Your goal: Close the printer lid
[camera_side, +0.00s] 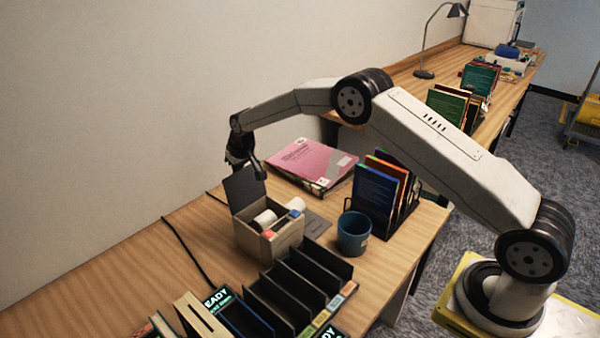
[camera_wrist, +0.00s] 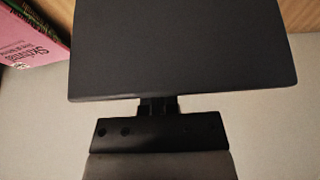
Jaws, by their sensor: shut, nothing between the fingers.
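The printer (camera_side: 270,238) is a beige box on the wooden desk in the side view. Its dark lid (camera_side: 243,191) stands open, nearly upright at the back left. A white paper roll (camera_side: 265,217) shows inside. My gripper (camera_side: 258,172) is shut and empty, pointing down at the lid's top edge; I cannot tell whether it touches. In the wrist view the lid (camera_wrist: 180,50) is a large dark panel filling the upper middle. My gripper (camera_wrist: 158,106) is below it there, its fingertips partly hidden at the lid's edge.
A pink book (camera_side: 312,160) lies behind the printer. A blue mug (camera_side: 353,233) and a rack of books (camera_side: 380,195) stand to its right. A black slotted sorter (camera_side: 290,290) is in front. A cable (camera_side: 185,248) runs left of the printer, where the desk is mostly clear.

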